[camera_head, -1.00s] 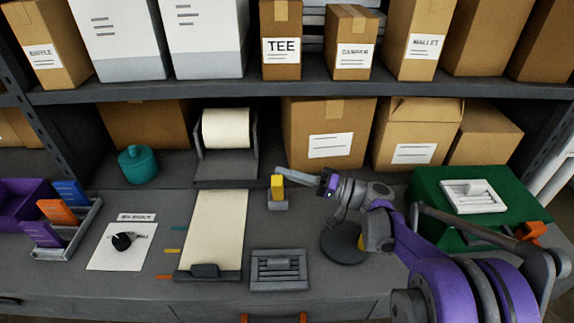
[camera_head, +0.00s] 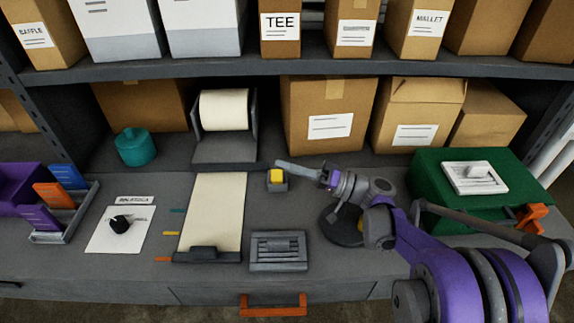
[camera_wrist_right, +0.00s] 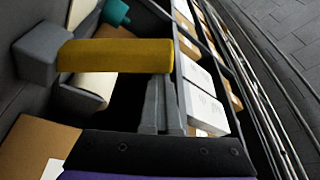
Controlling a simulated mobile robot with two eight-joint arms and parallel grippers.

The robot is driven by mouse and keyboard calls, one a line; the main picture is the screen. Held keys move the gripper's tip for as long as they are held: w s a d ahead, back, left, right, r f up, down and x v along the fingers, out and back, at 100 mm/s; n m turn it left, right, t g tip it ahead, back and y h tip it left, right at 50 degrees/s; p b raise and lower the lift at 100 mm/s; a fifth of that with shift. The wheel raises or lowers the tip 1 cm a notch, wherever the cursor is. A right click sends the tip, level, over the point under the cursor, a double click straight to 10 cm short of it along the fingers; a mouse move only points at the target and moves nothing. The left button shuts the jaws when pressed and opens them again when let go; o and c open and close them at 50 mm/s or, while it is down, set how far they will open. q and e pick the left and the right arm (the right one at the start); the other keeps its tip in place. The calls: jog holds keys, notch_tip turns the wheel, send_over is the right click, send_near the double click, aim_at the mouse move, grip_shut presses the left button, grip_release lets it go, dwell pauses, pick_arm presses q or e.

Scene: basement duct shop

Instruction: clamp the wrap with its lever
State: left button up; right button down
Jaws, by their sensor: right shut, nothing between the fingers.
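The cream wrap (camera_head: 215,212) runs from its roll (camera_head: 223,109) down the bench, with a dark block (camera_head: 202,252) across its near end. The lever (camera_head: 276,176), a yellow handle on a small grey base, stands right of the sheet; in the right wrist view its yellow handle (camera_wrist_right: 115,56) runs out of the grey base (camera_wrist_right: 38,55). My right gripper (camera_head: 282,165) is shut and empty, its fingertips right at the top of the yellow handle. Whether they touch it I cannot tell. My left gripper is not in view.
A grey slotted block (camera_head: 278,251) lies right of the sheet. A dark round disc (camera_head: 343,232) lies under my right arm. A green case (camera_head: 432,190) stands at right. A white card (camera_head: 117,235) and a rack (camera_head: 68,222) lie at left. A shelf (camera_head: 300,67) with boxes overhangs the back.

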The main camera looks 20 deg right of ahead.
jog(key=shift+s+a+f, duration=0.15)
jog(key=shift+s+f, duration=0.05)
jog(key=shift+s, duration=0.05)
notch_tip(320, 180, up, 10)
jog(key=p, duration=0.1)
jog(key=shift+w+r, duration=0.2)
jog(key=shift+r, duration=0.05)
jog(key=shift+f, duration=0.1)
